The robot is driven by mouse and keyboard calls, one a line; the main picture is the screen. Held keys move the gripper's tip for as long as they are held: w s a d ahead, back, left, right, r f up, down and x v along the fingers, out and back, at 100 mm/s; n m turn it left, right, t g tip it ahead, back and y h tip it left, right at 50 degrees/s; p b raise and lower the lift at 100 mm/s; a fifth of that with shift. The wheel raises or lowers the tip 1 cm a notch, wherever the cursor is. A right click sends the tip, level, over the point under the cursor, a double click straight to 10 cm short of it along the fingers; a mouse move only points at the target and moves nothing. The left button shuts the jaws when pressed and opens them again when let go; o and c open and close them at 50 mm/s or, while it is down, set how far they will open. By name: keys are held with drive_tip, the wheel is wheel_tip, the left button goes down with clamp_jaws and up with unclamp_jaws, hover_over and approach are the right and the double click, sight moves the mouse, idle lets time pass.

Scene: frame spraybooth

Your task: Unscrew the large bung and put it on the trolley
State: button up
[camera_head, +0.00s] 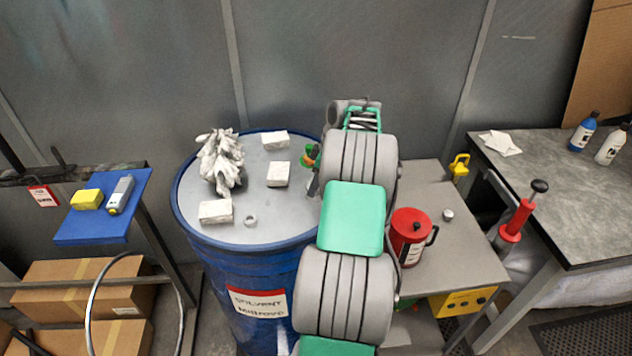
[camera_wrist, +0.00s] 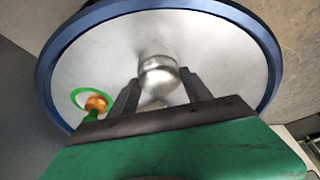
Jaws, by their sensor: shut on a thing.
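The large bung (camera_wrist: 158,76) is a rounded silver piece on the drum lid, seen between my two dark fingers in the wrist view. My gripper (camera_wrist: 158,84) is shut on it. I cannot tell whether its thread is free of the lid. In the head view my arm hides the bung, and only a dark part of my gripper (camera_head: 314,184) shows over the right side of the blue drum (camera_head: 250,282). A grey-topped stand (camera_head: 462,262), apparently the trolley, is right of the drum and carries a red jug (camera_head: 410,236) and a small silver cap (camera_head: 447,214).
White blocks (camera_head: 216,211), a crumpled white rag (camera_head: 221,160) and a small ring (camera_head: 250,220) lie on the lid. A green-and-orange piece (camera_wrist: 95,103) is beside my gripper. A red pump (camera_head: 516,218) is right of the trolley. The trolley's front right top is clear.

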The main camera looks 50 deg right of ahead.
drive_tip(key=o, duration=1.4)
